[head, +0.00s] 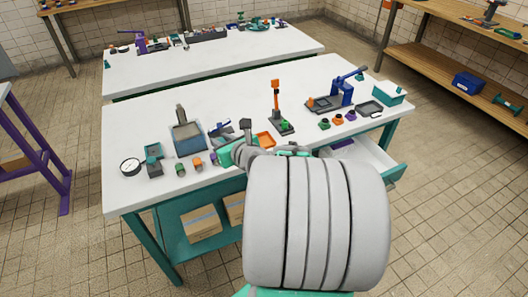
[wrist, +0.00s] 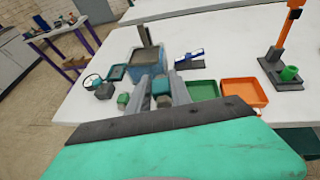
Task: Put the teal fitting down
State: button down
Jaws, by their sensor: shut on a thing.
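In the wrist view my gripper (wrist: 160,86) is shut on the small teal fitting (wrist: 160,84), which sits between the two grey fingers. The fitting appears above the white table, near its front edge; I cannot tell the exact gap below it. A green tray (wrist: 204,91) lies to the right of the fingers, with an orange tray (wrist: 243,93) beside it. In the head view the orange tray (head: 264,140) and part of the green tray (head: 228,154) show beside my arm. The fitting and fingertips cannot be made out there, largely behind my arm.
A blue bin (head: 189,139), a round gauge (head: 131,166) and small green (head: 180,168) and orange (head: 197,162) fittings stand at the left of the white table (head: 130,196). An orange-handled stand (head: 277,105) is right of the trays. A drawer (head: 370,165) is open at the right front.

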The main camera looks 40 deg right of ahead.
jog(key=s+d+r+m+h, duration=0.2)
jog(key=d+h, duration=0.1)
jog(key=d, duration=0.3)
jog(key=b, duration=0.3)
send_over(258, 134)
jog(key=s+a, duration=0.2)
jog(key=s, duration=0.2)
jog(key=shift+g, duration=0.4)
notch_tip(258, 134, down, 9)
jog(key=shift+r, duration=0.15)
jog(key=shift+d+f, duration=0.25)
jog(key=shift+f, duration=1.75)
jog(key=c, duration=1.2)
grip_release()
jog(key=shift+o, duration=0.2)
